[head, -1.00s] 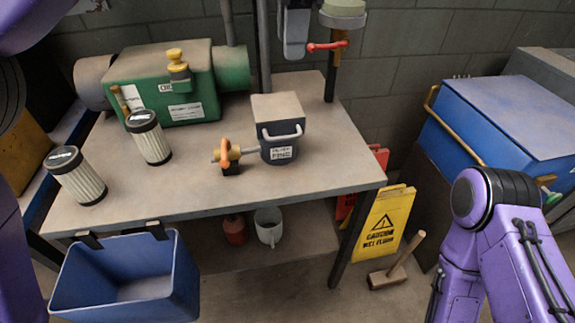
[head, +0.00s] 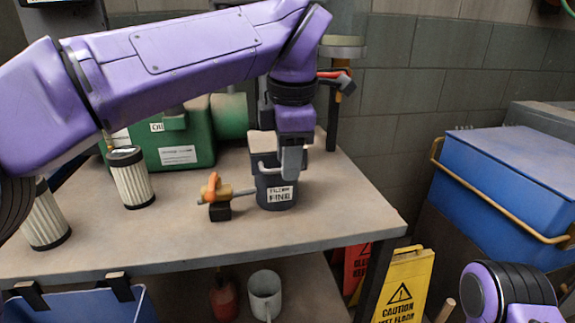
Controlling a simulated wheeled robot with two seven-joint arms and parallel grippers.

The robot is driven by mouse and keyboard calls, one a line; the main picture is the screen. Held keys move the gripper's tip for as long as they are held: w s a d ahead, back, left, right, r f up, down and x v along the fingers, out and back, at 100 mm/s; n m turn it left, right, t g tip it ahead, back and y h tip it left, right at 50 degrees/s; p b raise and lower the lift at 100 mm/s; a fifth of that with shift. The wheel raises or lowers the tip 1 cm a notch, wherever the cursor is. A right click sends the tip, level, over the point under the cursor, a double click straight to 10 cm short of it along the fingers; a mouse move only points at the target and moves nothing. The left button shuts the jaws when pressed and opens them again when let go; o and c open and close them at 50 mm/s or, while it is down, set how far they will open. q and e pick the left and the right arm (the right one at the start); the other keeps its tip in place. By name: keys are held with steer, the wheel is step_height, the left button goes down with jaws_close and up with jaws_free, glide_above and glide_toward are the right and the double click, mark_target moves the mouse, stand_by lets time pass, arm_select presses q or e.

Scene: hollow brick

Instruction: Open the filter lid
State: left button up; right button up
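The filter housing (head: 275,193) is a dark pot with a "FINE" label, standing on the workbench.
A small valve with an orange handle (head: 213,188) sits left of the housing. Two pleated filter cartridges (head: 132,180) stand further left. A green machine (head: 180,150) is behind, partly hidden by my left arm. A blue bin (head: 75,308) hangs at the front edge.

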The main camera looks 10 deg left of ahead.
arm_select(q)
jaws_close()
stand_by(1.4)
